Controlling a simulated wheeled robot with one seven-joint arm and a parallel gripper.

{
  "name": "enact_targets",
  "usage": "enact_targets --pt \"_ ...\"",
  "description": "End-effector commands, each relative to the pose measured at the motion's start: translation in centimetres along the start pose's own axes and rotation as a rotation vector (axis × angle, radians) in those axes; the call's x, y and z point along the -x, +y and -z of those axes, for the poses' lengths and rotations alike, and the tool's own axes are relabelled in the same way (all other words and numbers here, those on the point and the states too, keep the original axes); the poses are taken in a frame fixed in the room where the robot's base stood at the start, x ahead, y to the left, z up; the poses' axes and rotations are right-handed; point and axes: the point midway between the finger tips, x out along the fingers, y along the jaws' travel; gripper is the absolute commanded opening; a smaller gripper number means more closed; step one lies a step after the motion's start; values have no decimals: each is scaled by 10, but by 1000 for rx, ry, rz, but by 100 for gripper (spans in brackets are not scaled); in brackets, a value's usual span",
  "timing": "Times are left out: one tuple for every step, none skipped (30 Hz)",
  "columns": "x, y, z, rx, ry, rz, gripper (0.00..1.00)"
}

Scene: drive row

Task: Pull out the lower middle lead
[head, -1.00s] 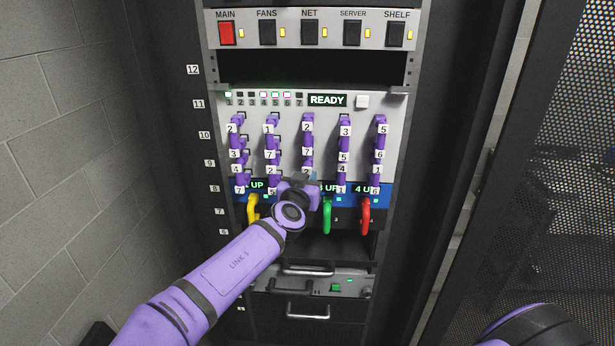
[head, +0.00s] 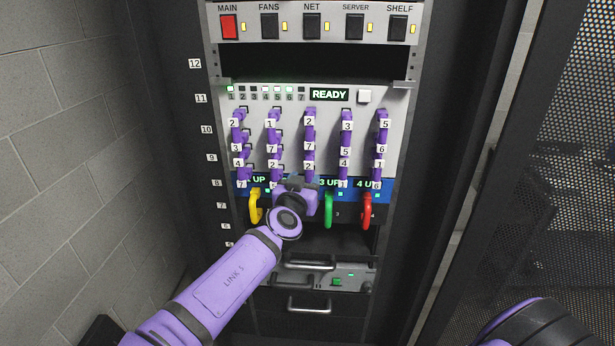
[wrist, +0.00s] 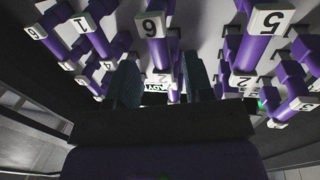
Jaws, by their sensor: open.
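My gripper (head: 296,182) is in front of and below that column, seen from behind. In the wrist view its two dark fingers (wrist: 162,83) are apart. The middle column's lead with a label like an upturned 6 or 9 (wrist: 152,25) shows above and between them. I cannot tell whether the fingers touch it.
Similar purple leads (head: 274,157) (head: 345,157) stand close on both sides. Below are yellow (head: 255,207), green (head: 328,211) and red (head: 366,211) handles. A READY display (head: 329,95) is lit above. A perforated door (head: 560,180) stands at right.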

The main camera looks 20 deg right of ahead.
Motion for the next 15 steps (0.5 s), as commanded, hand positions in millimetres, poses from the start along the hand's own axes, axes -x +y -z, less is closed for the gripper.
enact_targets --pt "10 -1 0 2 2 4 47" --pt "15 -1 0 3 1 4 47" --pt "21 0 0 2 1 3 47" --pt "26 -1 0 1 1 5 47" --pt "31 -1 0 1 1 4 47" --pt "37 -1 0 2 1 4 47" --pt "41 -1 0 2 1 4 47" --pt "45 0 0 2 1 3 47" --pt "50 0 0 2 1 3 47" --pt "54 0 0 2 1 3 47" --pt "57 -1 0 2 1 3 47" --pt "61 -1 0 1 0 3 47" --pt "63 0 0 1 0 2 47" --pt "65 0 0 2 0 2 47" --pt "68 0 0 2 0 2 47"
